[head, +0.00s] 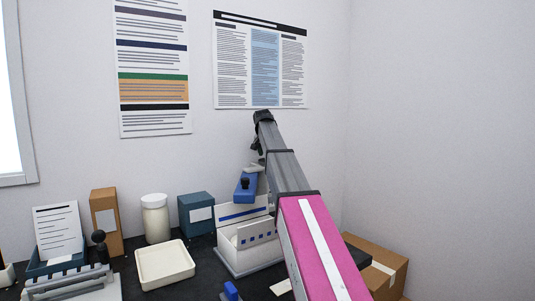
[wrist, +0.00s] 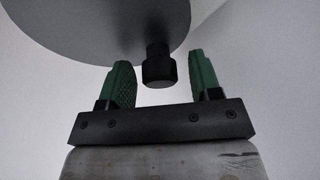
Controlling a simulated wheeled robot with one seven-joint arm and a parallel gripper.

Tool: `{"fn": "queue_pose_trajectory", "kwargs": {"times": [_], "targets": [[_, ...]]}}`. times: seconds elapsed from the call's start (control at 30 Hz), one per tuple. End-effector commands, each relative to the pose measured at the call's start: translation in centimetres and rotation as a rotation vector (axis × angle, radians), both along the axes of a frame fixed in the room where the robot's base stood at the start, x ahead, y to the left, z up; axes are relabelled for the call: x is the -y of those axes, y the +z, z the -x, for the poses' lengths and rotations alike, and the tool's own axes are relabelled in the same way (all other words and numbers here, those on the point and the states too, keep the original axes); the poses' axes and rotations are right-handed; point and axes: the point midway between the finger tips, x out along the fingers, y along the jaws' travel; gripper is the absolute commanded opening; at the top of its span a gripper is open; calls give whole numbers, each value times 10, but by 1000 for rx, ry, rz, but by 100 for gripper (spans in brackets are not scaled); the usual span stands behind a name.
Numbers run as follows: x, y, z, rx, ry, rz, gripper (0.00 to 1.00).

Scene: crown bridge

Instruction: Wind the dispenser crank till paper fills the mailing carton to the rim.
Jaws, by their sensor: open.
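In the wrist view a black knob (wrist: 158,68) sticks out from a smooth grey disc (wrist: 95,25), which looks like the dispenser crank. My gripper (wrist: 162,78) is open, with one green finger on each side of the knob in the picture. I see no clear contact, and the depth between them is hard to judge. In the head view my arm covers the gripper and the crank. A brown cardboard carton (head: 390,256) shows at the lower right, partly behind my arm. Its inside and any paper in it cannot be seen.
A white box with blue stripes (head: 250,250) stands left of my arm, with a blue item with a black knob (head: 246,185) above it. A cream tray (head: 165,282), white jar (head: 156,220), teal box (head: 197,212) and tall brown box (head: 105,222) stand further left.

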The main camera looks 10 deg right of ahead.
Motion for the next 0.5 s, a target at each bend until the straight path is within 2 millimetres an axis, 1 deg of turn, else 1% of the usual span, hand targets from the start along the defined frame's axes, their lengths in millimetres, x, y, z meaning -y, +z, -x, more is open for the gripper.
{"fn": "queue_pose_trajectory", "kwargs": {"times": [0.17, 0.5], "targets": [[-4, 17, 6, 1, 0, 0, 58], [-15, 74, 26, 1, 0, 0, 58]]}}
